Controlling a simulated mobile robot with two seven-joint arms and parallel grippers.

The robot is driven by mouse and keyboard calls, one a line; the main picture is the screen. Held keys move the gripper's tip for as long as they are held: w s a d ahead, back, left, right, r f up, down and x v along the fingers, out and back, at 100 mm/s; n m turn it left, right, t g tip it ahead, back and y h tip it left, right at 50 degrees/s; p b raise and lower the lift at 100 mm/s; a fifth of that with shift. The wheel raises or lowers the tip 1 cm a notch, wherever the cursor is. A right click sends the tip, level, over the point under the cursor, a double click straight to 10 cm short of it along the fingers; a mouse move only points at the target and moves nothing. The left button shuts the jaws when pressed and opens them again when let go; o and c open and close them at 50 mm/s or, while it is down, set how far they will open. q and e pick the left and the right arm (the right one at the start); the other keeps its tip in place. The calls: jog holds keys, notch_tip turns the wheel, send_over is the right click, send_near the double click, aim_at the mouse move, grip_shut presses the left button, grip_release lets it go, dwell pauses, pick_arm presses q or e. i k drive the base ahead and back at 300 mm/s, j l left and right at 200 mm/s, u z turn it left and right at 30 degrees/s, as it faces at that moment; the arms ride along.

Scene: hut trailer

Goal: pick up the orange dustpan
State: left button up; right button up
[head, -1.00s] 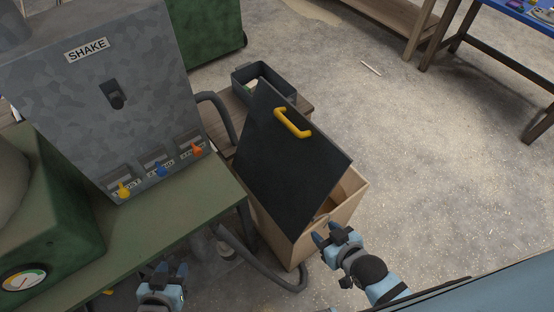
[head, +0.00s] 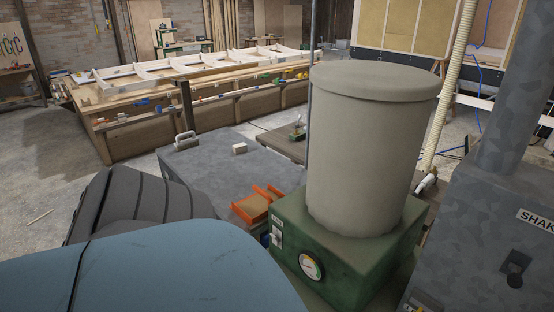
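The orange dustpan (head: 256,203) lies in the head view just left of the green machine base, with some brownish material in it. It appears to rest at the near right edge of a grey flat-topped surface (head: 215,175). Its lower end is partly hidden by the green base. Neither of my grippers shows in the head view now.
A green machine base (head: 345,250) with a gauge carries a large beige drum (head: 365,150) right of the dustpan. A grey SHAKE cabinet (head: 475,230) stands at the right. A small block (head: 239,148) lies on the grey surface. A long workbench (head: 200,110) stands behind; open floor lies left.

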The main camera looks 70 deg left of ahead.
aim_at(259, 197)
jog(key=u, duration=2.3)
jog(key=z, duration=3.1)
jog(key=u, duration=3.1)
